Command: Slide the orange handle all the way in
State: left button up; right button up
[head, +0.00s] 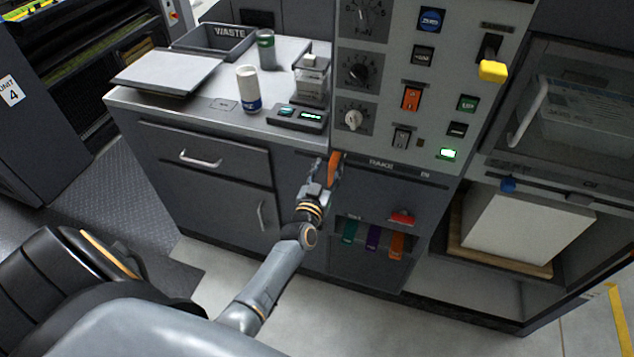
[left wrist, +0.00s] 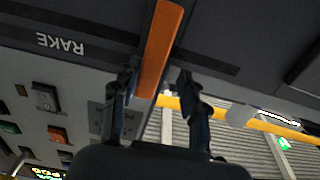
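The orange handle (head: 334,168) is a flat upright bar at the left end of the slot marked RAKE, on the front of the grey machine. It shows large in the left wrist view (left wrist: 160,48), sticking out from the panel. My left gripper (head: 327,175) is right at the handle. In the left wrist view its two fingers (left wrist: 158,78) are apart, with the handle between them. The left finger is close to the handle's edge and a gap shows on the right side. My right gripper is in neither view.
The control panel (head: 410,60) with knobs and switches rises above the slot. A counter (head: 205,103) with bottles and a waste bin is at the left. Below the slot are a red latch (head: 402,218) and several coloured tabs. A yellow lever (head: 493,71) sticks out at upper right.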

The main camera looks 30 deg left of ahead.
pick_arm(q)
jog(key=p+v, duration=0.5)
jog(key=v, duration=1)
jog(key=shift+p, duration=0.35)
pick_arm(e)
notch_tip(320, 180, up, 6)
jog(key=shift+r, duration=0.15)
pick_arm(q)
jog(key=shift+a, duration=0.1)
dwell(0.4)
